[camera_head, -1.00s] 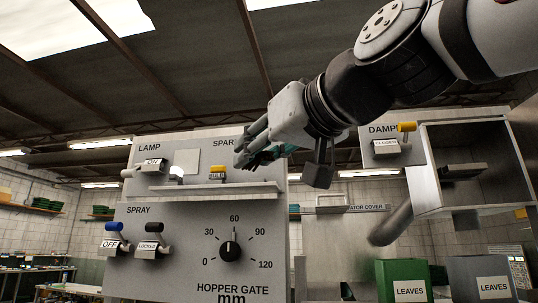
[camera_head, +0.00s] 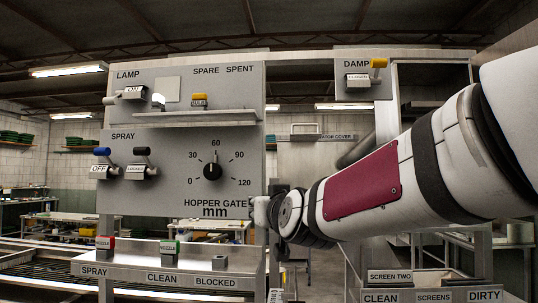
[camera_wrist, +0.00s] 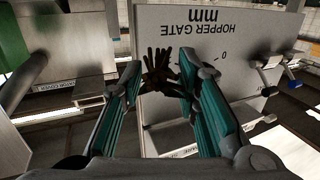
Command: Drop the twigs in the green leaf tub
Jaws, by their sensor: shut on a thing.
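A dark brown bunch of twigs (camera_wrist: 160,68) is between the fingertips of my gripper (camera_wrist: 163,82) in the wrist view. The gripper is shut on it, and the bunch is in front of the grey hopper gate panel, which appears upside down there. In the head view, my wrist is low beside the panel's right edge; my fingers and the twigs cannot be made out. A green surface (camera_wrist: 12,38) at the wrist view's upper left looks like part of the green leaf tub. The tub is not visible in the current head view, where my arm covers much of the right side.
The control panel (camera_head: 165,182) with switches and a dial stands left of my arm. A nozzle shelf (camera_head: 150,272) lies below it. A damper box (camera_head: 362,66) is at upper right. A screens rack (camera_head: 395,297) is at lower right.

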